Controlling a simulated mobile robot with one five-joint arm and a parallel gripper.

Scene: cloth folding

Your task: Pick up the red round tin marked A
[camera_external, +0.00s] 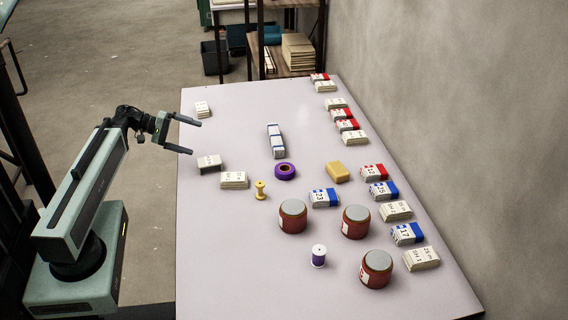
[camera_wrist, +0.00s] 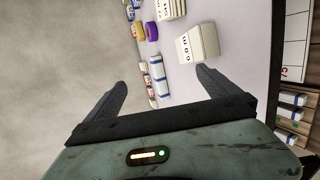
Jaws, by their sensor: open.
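Three red-brown round tins with grey lids stand upright on the near half of the table in the external view: a left tin (camera_external: 293,219), a right tin (camera_external: 356,225) and a nearest tin (camera_external: 376,272). Each has a pale label partly showing, but I cannot read which is marked A. My gripper (camera_external: 195,138) is open and empty over the table's left edge, far up and left of the tins. In the wrist view my gripper (camera_wrist: 162,80) has its fingers spread with nothing held. No tin is recognisable there.
The pale table (camera_external: 230,280) holds a purple tape roll (camera_external: 285,171), yellow spool (camera_external: 260,190), purple spool (camera_external: 318,256), yellow block (camera_external: 337,172) and blue-striped white packet (camera_external: 275,140). Several labelled packets line the right side by the wall. The near-left table is clear.

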